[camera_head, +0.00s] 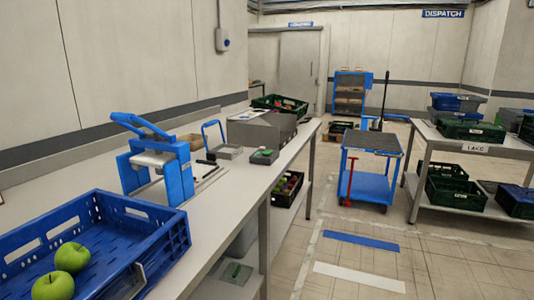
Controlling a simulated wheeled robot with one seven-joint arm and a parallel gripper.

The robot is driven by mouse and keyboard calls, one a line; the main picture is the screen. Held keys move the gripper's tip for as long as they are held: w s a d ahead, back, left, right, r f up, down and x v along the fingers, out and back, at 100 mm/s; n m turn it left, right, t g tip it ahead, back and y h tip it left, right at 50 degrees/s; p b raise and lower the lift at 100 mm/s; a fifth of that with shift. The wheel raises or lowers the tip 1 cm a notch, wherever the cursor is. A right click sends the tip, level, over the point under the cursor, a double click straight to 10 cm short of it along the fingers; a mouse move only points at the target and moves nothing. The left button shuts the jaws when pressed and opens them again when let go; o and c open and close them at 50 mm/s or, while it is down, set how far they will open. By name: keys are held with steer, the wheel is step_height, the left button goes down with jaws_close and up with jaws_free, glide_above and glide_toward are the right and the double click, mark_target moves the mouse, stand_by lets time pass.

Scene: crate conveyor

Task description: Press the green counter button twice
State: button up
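A small dark box with a green top (264,155) sits on the long white counter (225,199), near its right edge and beyond the blue press. The green part looks like the counter button, but it is too small to tell its shape or whether it is pressed. My gripper is not in view, so its state and its distance from the button do not show.
On the counter, a blue crate (177,232) with two green apples (73,257) stands in front.

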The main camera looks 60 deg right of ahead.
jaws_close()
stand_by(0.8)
